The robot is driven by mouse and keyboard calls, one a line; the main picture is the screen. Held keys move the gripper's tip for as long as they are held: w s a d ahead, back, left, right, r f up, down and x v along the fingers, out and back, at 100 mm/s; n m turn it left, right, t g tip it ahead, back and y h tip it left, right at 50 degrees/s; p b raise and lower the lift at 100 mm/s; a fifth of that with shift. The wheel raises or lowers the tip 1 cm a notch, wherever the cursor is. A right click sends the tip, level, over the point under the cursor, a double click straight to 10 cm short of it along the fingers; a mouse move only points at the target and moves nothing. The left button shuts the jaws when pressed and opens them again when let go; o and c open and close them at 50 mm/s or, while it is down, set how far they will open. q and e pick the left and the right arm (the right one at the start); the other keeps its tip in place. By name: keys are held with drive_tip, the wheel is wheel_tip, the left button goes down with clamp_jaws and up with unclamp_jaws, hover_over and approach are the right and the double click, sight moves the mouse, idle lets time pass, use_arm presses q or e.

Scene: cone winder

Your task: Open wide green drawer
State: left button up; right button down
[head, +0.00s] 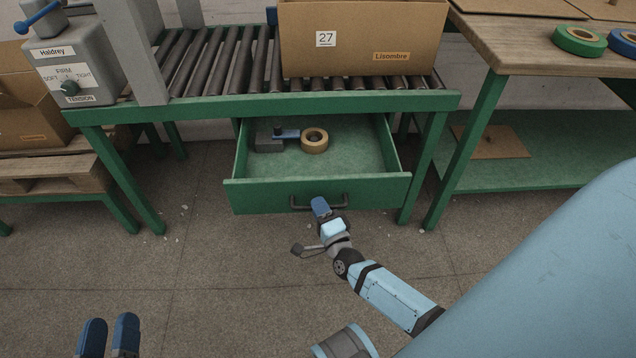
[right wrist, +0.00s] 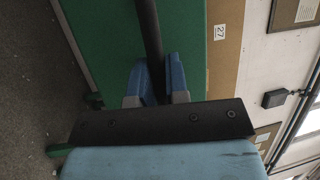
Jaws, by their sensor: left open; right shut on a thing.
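The wide green drawer (head: 255,196) hangs under the roller table and is pulled out, its inside in plain view. A roll of tan tape (head: 314,141) and a grey block with a blue part (head: 270,142) lie in it at the back. My right gripper (head: 319,205) is at the drawer's dark bar handle (head: 300,206), shut on it. In the right wrist view the blue fingers (right wrist: 157,80) are on either side of the dark handle bar (right wrist: 149,35), against the green front. My left gripper (head: 108,338) is open and empty at the lower left, well away from the drawer.
A cardboard box (head: 362,40) marked 27 stands on the rollers (head: 215,60) above the drawer. A grey tension unit (head: 75,65) is at the left. A wooden-topped bench (head: 540,45) with tape rolls stands at the right. The floor (head: 220,260) before the drawer is mostly clear.

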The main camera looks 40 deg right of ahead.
use_arm(q)
drive_tip(key=shift+s+a+f+g+y+p, duration=0.1)
drive_tip(key=shift+a+f+g+y+p, duration=0.2)
drive_tip(key=shift+f, duration=0.4)
drive_tip(key=shift+a+f+g+y+p, duration=0.2)
drive_tip(key=shift+a+f+g+p, duration=0.1)
drive_tip(key=shift+f, duration=0.4)
use_arm(e)
drive_tip(key=shift+s+a, duration=0.4)
drive_tip(key=shift+s, duration=0.25)
drive_tip(key=shift+s+a, duration=0.4)
drive_tip(key=shift+s, duration=0.3)
drive_tip(key=shift+s+a, duration=0.4)
drive_tip(key=shift+s, duration=0.25)
drive_tip(key=c, duration=1.1)
unclamp_jaws()
drive_tip(key=shift+c, duration=0.2)
use_arm(q)
drive_tip(key=shift+d, duration=0.1)
drive_tip(key=shift+r, duration=0.1)
use_arm(e)
drive_tip(key=shift+r, duration=0.1)
